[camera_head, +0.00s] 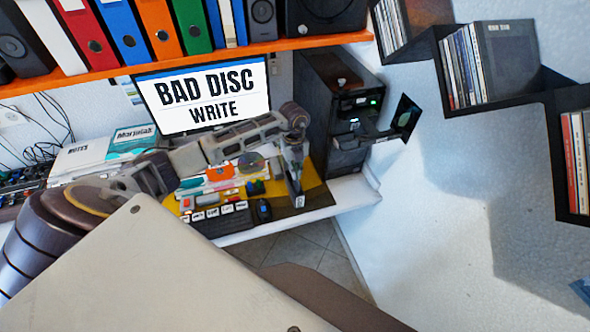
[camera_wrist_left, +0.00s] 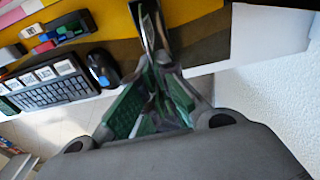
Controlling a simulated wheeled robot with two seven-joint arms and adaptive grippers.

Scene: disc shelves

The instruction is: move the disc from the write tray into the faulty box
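A black tray (camera_head: 375,136) sticks out of the dark computer tower at the right end of the desk. A dark square plate with a greenish round patch (camera_head: 405,118) shows at its outer end; this may be the disc, but it is too small to be sure. My left gripper (camera_head: 297,195) points down over the front right of the desk, left of the tray and apart from it. In the left wrist view its fingers (camera_wrist_left: 152,35) come together at the tips, with no disc between them. I cannot make out a box marked faulty. My right gripper is out of view.
The monitor (camera_head: 203,95) reads "BAD DISC WRITE". A keyboard (camera_head: 222,217) and a mouse (camera_head: 263,210) lie at the desk's front edge. An orange shelf (camera_head: 300,43) with binders hangs above. Black wall shelves (camera_head: 515,88) hold disc cases at right. The floor before the desk is clear.

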